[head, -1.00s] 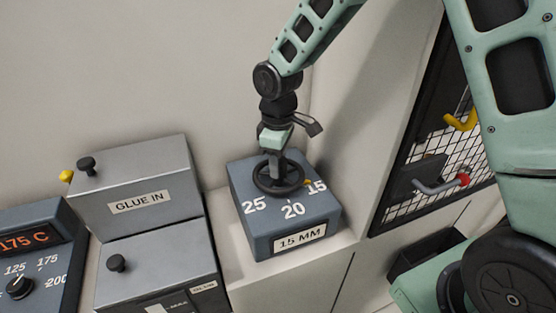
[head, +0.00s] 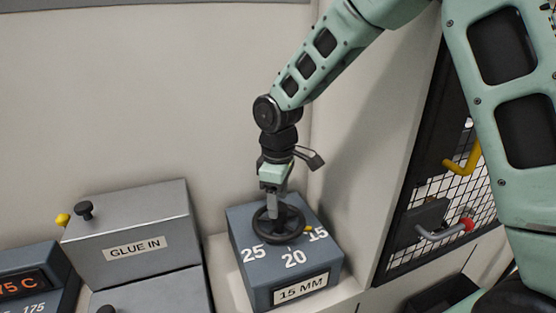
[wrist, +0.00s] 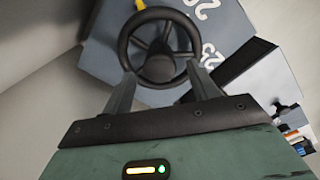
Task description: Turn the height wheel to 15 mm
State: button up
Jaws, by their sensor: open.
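The height wheel (head: 297,213) is a dark spoked handwheel on top of a blue-grey box (head: 245,262). The box top reads 25, 20 and 15, and its front label (head: 300,288) reads 15 MM. A yellow pointer (head: 308,228) at the wheel's rim points toward the 15. It also shows at the top of the wrist view (wrist: 140,4). My gripper (head: 272,211) is upright over the wheel.
A grey GLUE IN box (head: 130,222) stands to the left, with a dark knob and a yellow knob. A temperature panel (head: 30,285) is at the far left. A wall panel with a mesh door (head: 440,210) rises at the right.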

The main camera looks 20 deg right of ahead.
notch_tip(320, 180, up, 14)
jog(key=b, duration=0.2)
jog(key=shift+r+b, duration=0.25)
jog(key=shift+b, duration=0.05)
jog(key=s+a+f+m+b, duration=0.1)
jog(key=s+a+f, duration=0.1)
jog(key=s+f, duration=0.3)
jog(key=s+a+f+b, duration=0.2)
jog(key=s+f, duration=0.4)
jog(key=s, duration=0.7)
jog(key=s+a+f+m+b, duration=0.1)
jog(key=s+a+f+b, duration=0.1)
jog(key=s+f, duration=0.4)
jog(key=s, duration=0.2)
jog(key=shift+s+m+y, duration=0.3)
jog(key=shift+s, duration=0.1)
